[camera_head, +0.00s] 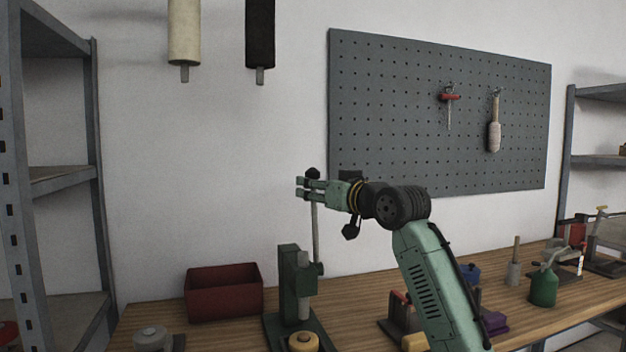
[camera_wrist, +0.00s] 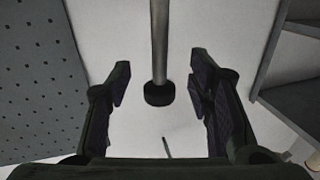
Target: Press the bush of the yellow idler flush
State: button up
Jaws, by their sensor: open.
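A green arbor press (camera_head: 288,290) stands on the bench, with a pale ram (camera_head: 303,288) pointing down. The yellow idler (camera_head: 304,343) sits under the ram at the bottom edge of the head view; its bush is too small to make out. The press lever (camera_head: 316,235) stands nearly upright and ends in a black knob (camera_head: 313,173). My gripper (camera_head: 302,188) is level, with its fingers at the lever's top just below the knob. In the wrist view the lever (camera_wrist: 159,40) and knob (camera_wrist: 159,94) lie between the open fingers, with gaps on both sides.
A red bin (camera_head: 224,292) is left of the press, with a grey round part (camera_head: 152,338) in front of it. A green oil can (camera_head: 543,287) and clamps stand to the right. A pegboard (camera_head: 440,110) hangs behind my arm; shelves (camera_head: 60,180) are at left.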

jog(key=shift+x, duration=1)
jog(key=shift+c, duration=0.2)
jog(key=c, duration=0.9)
grip_shut()
jog(key=shift+d, duration=0.1)
jog(key=shift+d, duration=0.1)
